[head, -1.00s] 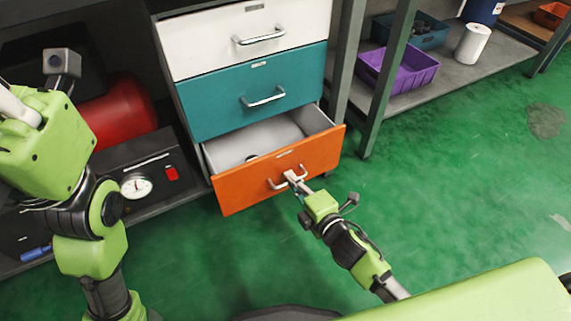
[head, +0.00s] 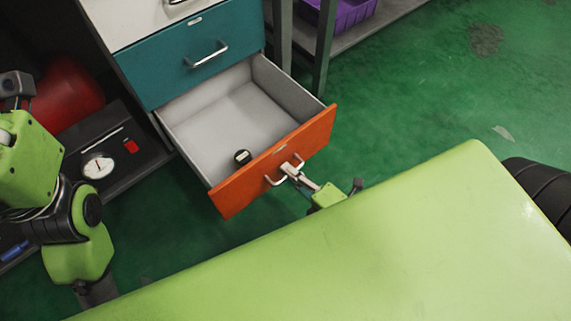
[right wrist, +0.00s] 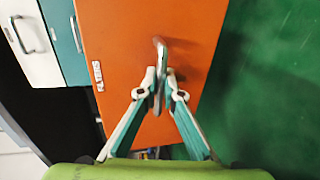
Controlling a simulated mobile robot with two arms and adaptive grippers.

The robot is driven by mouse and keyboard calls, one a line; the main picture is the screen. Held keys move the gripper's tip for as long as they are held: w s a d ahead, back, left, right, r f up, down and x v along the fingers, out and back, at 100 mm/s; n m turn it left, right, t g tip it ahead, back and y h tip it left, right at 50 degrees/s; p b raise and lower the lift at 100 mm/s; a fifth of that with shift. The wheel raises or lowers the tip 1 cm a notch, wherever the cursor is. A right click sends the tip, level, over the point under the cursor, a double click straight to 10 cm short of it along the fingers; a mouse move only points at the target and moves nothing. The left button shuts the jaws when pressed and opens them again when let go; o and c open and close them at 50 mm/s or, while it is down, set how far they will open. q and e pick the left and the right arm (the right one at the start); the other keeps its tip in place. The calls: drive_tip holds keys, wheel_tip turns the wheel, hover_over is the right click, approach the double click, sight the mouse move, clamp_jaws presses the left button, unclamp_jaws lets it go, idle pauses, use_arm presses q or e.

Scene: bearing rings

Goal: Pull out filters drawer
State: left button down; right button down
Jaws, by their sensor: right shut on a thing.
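The filters drawer is the orange-fronted bottom drawer (head: 300,146) of the cabinet, standing well out, with its grey inside showing. My right gripper (head: 291,170) is shut on the drawer's metal handle (head: 272,182). In the right wrist view the fingers (right wrist: 163,82) close around the handle (right wrist: 160,46) against the orange front (right wrist: 190,40). My left arm is at the left edge of the head view, but its fingers are not visible.
A teal drawer (head: 190,55) and a white drawer (head: 125,15) above are closed. A pressure gauge (head: 98,166) and a red tank (head: 65,95) are on the left. A purple bin (head: 345,12) sits on a shelf behind.

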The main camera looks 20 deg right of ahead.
drive_tip(key=c, duration=2.5)
unclamp_jaws()
drive_tip(key=shift+s, duration=0.1)
drive_tip(key=v, duration=1.2)
